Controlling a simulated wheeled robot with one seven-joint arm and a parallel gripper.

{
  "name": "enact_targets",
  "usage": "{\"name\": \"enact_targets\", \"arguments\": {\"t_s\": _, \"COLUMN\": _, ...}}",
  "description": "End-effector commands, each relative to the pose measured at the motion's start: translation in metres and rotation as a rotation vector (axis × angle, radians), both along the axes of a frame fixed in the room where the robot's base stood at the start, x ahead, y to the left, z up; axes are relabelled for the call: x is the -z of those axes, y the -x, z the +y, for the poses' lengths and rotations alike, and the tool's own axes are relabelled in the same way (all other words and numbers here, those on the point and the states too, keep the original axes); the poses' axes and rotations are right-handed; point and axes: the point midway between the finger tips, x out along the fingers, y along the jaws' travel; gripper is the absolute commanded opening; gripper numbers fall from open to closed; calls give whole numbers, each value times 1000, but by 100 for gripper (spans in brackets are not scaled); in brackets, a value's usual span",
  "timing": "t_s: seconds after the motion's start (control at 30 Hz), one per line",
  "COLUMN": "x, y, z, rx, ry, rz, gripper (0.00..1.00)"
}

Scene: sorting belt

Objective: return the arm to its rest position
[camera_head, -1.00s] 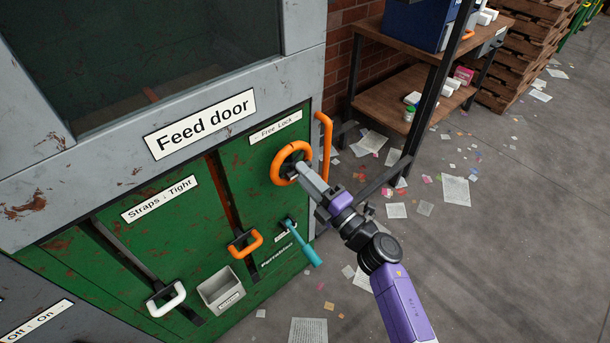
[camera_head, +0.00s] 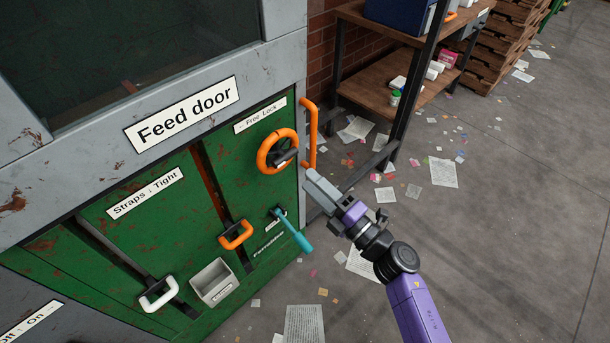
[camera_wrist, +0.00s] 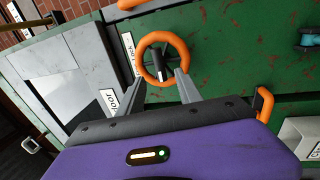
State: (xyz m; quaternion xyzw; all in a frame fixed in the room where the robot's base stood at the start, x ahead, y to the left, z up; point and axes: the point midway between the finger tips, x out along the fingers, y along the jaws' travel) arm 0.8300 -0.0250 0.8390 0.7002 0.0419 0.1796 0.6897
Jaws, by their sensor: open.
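My gripper (camera_head: 312,177) is in the head view, to the right of and in front of the orange ring handle (camera_head: 261,150) on the green feed door (camera_head: 230,150). It is clear of the handle. In the wrist view my gripper (camera_wrist: 158,85) has its two grey fingers spread apart with nothing between them. The orange ring handle (camera_wrist: 144,72) shows beyond the fingertips, with a dark hub at its middle.
A vertical orange bar handle (camera_head: 311,135) stands at the door's right edge. A teal lever (camera_head: 294,234), an orange strap handle (camera_head: 236,236), a white handle (camera_head: 160,302) and a grey bin (camera_head: 214,283) sit lower. A wooden shelf (camera_head: 385,88) stands behind. The floor at right is open, with scattered papers.

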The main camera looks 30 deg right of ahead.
Motion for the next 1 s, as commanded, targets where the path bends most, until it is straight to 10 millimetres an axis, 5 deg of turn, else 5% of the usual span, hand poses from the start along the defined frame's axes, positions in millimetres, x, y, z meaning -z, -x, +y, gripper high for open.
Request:
{"name": "enact_targets", "arguments": {"t_s": 0.63, "x": 0, "y": 1, "z": -5, "rx": 10, "ry": -35, "rz": 11, "gripper": 42}}
{"name": "enact_targets", "arguments": {"t_s": 0.77, "x": -27, "y": -1, "z": -18, "rx": 44, "ry": -155, "rz": -17, "gripper": 42}}
{"name": "enact_targets", "arguments": {"t_s": 1.0, "x": -54, "y": 55, "z": -28, "rx": 85, "ry": -516, "rz": 5, "gripper": 42}}
